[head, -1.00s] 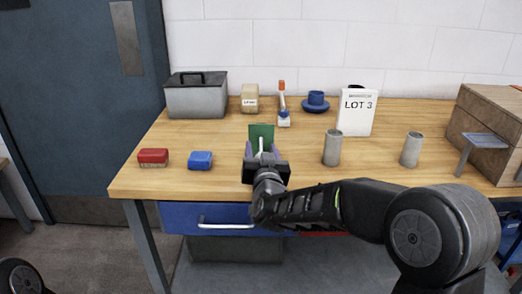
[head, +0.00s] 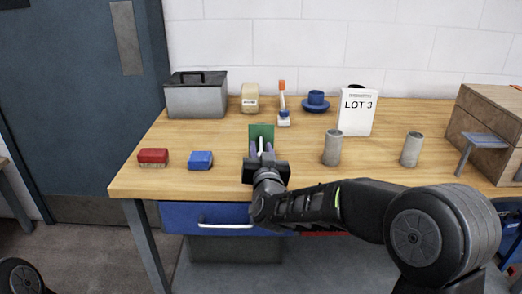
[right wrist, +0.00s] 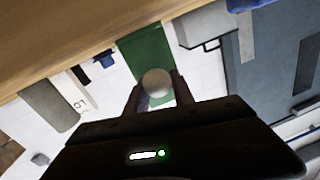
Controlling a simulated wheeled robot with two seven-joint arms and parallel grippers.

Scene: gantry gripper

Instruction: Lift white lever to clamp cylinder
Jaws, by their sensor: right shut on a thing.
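The white lever (head: 261,145) stands in front of a green upright plate (head: 261,130) on the workbench. My right gripper (head: 262,150) is shut on the lever. Two grey cylinders stand upright on the bench to the right, a nearer one (head: 332,148) and one further right (head: 411,150). One cylinder (right wrist: 48,103) also shows in the right wrist view. The lever's base is hidden by my gripper. My left gripper is out of view.
A red block (head: 153,157) and a blue block (head: 200,160) lie to the left. A grey toolbox (head: 196,98), a blue cup (head: 316,98) and a LOT 3 sign (head: 357,112) stand behind. A wooden box (head: 485,140) is at the right.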

